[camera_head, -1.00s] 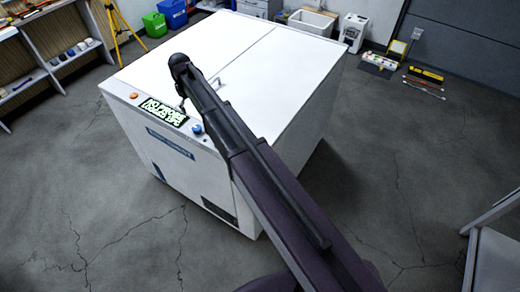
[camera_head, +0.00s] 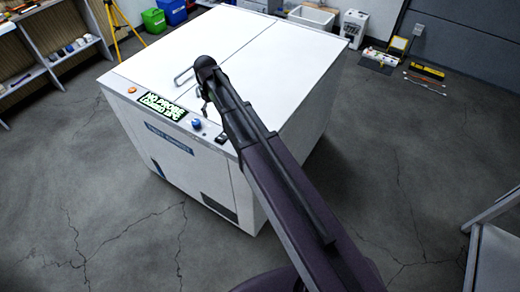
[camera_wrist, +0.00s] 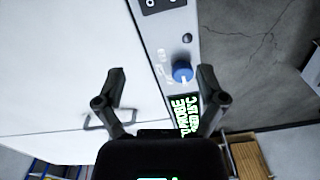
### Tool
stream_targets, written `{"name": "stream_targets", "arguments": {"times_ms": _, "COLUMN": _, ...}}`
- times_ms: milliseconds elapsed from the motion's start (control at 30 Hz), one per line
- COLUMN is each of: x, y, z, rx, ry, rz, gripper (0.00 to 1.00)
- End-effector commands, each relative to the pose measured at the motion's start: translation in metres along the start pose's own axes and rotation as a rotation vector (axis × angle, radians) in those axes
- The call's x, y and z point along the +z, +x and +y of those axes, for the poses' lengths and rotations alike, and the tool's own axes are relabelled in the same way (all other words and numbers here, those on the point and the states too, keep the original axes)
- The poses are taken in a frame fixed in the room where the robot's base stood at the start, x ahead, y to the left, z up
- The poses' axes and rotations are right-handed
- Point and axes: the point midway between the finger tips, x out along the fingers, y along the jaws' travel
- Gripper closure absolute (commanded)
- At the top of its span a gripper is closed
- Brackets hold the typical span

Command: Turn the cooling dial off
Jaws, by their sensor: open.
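The cooling dial is a blue round knob (camera_head: 196,124) on the front top edge panel of a white chamber (camera_head: 255,65). The dial also shows in the wrist view (camera_wrist: 182,71), between the fingertips in the picture and nearer the right one. My gripper (camera_wrist: 162,73) is open and empty, its fingers spread. It appears above the dial and does not visibly touch it. In the head view my gripper (camera_head: 206,108) is partly hidden by my arm, just behind the dial. A lit green display (camera_head: 162,108) sits left of the dial; its small text is hard to read.
A black rocker switch (camera_head: 222,138) lies right of the dial, and an orange button (camera_head: 131,89) lies at the panel's left end. A raised metal handle (camera_head: 183,76) stands on the lid. Shelves (camera_head: 55,60) stand at far left. The floor in front is clear.

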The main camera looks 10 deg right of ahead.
Motion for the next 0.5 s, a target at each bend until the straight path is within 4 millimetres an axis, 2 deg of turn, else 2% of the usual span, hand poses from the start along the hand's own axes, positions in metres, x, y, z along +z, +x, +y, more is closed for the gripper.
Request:
{"name": "stream_targets", "arguments": {"times_ms": 33, "x": 0.009, "y": 0.005, "z": 0.002, "rx": 0.000, "ry": 0.014, "rz": 0.000, "gripper": 0.11}}
{"name": "stream_targets", "arguments": {"times_ms": 500, "x": 0.069, "y": 0.027, "z": 0.018, "rx": 0.000, "ry": 0.144, "rz": 0.000, "gripper": 0.11}}
